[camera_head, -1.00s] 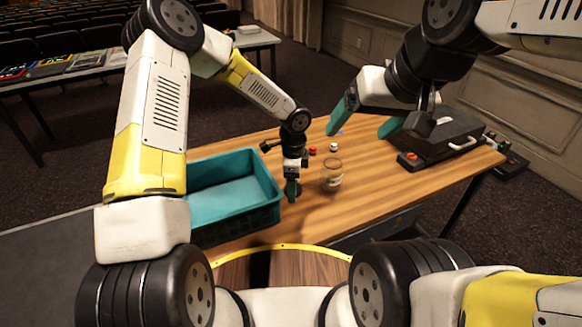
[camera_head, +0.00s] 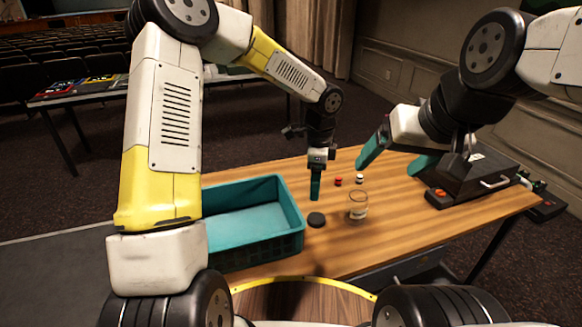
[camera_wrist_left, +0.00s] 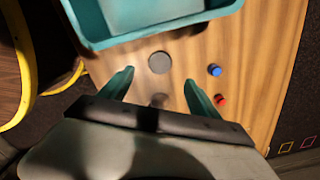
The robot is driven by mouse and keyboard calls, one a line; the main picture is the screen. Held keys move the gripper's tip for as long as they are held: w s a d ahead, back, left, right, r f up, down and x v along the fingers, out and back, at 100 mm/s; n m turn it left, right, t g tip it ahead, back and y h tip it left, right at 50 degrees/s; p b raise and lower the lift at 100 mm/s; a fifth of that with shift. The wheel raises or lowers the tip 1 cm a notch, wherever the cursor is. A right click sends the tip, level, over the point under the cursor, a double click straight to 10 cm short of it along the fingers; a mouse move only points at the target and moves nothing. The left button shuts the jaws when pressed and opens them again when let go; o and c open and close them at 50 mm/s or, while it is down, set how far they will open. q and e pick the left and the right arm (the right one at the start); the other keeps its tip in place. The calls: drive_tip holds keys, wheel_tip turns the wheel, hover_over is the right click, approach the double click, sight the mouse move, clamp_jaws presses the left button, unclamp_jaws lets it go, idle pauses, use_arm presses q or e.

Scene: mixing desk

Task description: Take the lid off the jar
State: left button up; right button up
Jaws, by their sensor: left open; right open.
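The clear glass jar (camera_head: 358,206) stands upright on the wooden table in the head view, its top uncovered and a pale label on its side. A dark round lid (camera_head: 316,219) lies flat on the table to the left of the jar, apart from it; it also shows in the left wrist view (camera_wrist_left: 159,62). My left gripper (camera_head: 316,190) is open and empty above the table, just behind the lid in the head view. In the left wrist view its fingers (camera_wrist_left: 159,90) are spread with nothing between them. My right gripper (camera_head: 398,160) is open and empty, raised beyond the jar to the right.
A teal crate (camera_head: 300,238) stands left of the lid. A red-topped bottle (camera_head: 338,181) and a white-topped one (camera_head: 360,179) stand behind the jar. A blue-capped bottle (camera_wrist_left: 214,70) shows in the left wrist view. A black case (camera_head: 475,175) occupies the table's right.

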use_arm(q)
drive_tip(key=s+a+r+n+t+h, duration=0.1)
drive_tip(key=s+a+r+n+t, duration=0.2)
drive_tip(key=s+a+r+n, duration=0.5)
drive_tip(key=s+a+r+n+t+h, duration=0.1)
drive_tip(key=s+a+r+n+t, duration=0.2)
drive_tip(key=s+a+r+n, duration=0.6)
drive_tip(key=s+r+n, duration=0.1)
drive_tip(key=s+r, duration=0.3)
drive_tip(key=shift+s, duration=0.15)
